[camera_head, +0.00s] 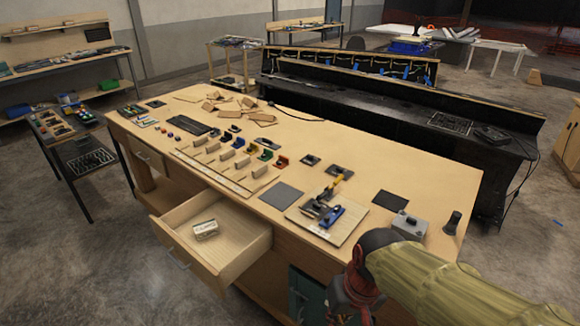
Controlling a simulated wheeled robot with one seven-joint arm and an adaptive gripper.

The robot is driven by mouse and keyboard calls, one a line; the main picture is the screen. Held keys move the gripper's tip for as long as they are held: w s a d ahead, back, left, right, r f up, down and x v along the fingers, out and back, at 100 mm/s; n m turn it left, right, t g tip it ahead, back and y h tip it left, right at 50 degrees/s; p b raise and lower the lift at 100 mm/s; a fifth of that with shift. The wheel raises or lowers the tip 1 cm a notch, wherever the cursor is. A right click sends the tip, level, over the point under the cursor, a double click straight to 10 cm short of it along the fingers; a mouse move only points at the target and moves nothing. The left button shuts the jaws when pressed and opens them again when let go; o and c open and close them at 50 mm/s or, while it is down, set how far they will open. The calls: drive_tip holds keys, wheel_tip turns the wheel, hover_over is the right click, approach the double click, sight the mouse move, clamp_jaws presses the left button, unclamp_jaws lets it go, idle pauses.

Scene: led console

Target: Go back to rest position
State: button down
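My arm reaches in from the lower right corner, with a yellowish link across the table's front right corner. My gripper (352,296) is the dark and red part at the arm's end, low in the picture beside the front edge of the wooden worktable (350,160). Its fingertips are not clear, so I cannot tell whether it is open or holds anything. A grey box (409,225) stands on the table just behind the arm. A board with a blue and black fixture (325,210) lies to its left.
A drawer (240,240) is pulled out at the table's front, with a small whitish block (205,229) inside. A dark cylinder (452,223) stands near the table's right end. A long black bench (400,120) runs behind. Concrete floor (70,240) is clear at left front.

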drive_tip(key=s+d+r+m+t+h, duration=0.1)
drive_tip(key=s+d+r+t, duration=0.3)
drive_tip(key=d+r, duration=0.5)
drive_tip(key=shift+s+d+r+h, duration=0.15)
drive_tip(key=shift+s+r+h, duration=0.1)
drive_tip(key=shift+s+h, duration=0.1)
